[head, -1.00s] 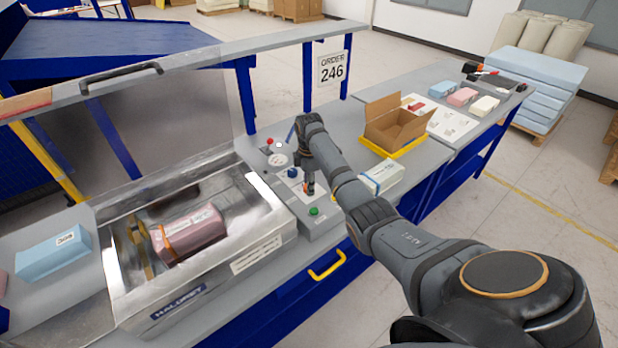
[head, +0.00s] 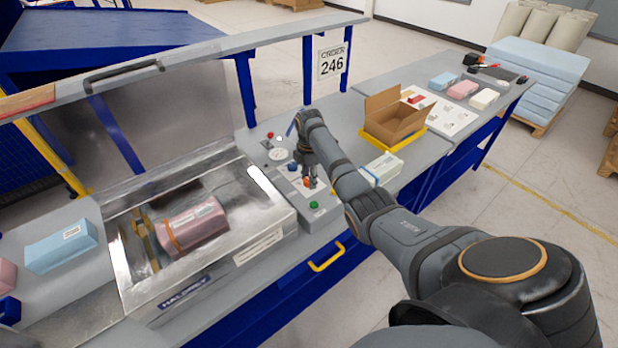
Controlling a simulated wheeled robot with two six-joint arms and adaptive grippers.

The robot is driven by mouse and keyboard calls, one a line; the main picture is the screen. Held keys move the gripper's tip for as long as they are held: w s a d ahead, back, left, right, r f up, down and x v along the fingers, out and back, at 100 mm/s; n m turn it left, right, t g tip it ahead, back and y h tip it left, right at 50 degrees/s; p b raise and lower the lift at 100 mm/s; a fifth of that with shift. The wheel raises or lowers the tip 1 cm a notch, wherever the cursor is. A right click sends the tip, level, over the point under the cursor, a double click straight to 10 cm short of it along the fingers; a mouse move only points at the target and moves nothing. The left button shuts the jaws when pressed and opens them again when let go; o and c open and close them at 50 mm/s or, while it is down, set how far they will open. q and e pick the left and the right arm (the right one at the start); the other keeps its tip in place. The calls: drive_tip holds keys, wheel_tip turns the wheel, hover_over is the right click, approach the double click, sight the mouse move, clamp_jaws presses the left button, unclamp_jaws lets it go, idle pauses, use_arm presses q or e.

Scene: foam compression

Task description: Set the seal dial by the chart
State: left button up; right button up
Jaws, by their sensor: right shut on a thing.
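The control panel (head: 325,190) sits at the right end of the metal sealing machine (head: 265,223). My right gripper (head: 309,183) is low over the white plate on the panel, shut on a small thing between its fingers. That thing is mostly hidden; from its place it appears to be the dial, but its pointer and marks cannot be read. A blue knob (head: 292,167) is just left of the gripper and a green button (head: 314,204) is in front of it. A white printed sheet (head: 454,122), possibly the chart, lies on the right table, too small to read. My left gripper is out of view.
The machine's lid (head: 180,135) stands open, with a strapped pink block (head: 195,229) inside. A blue block (head: 62,246) lies at left. An open carton (head: 394,124) in a yellow tray and a white pack (head: 384,167) are right of my forearm. An order 246 sign (head: 332,62) hangs behind.

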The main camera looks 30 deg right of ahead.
drive_tip(key=o, duration=1.1)
drive_tip(key=shift+o, duration=0.2)
drive_tip(key=shift+r, duration=0.1)
wheel_tip(320, 180, up, 12)
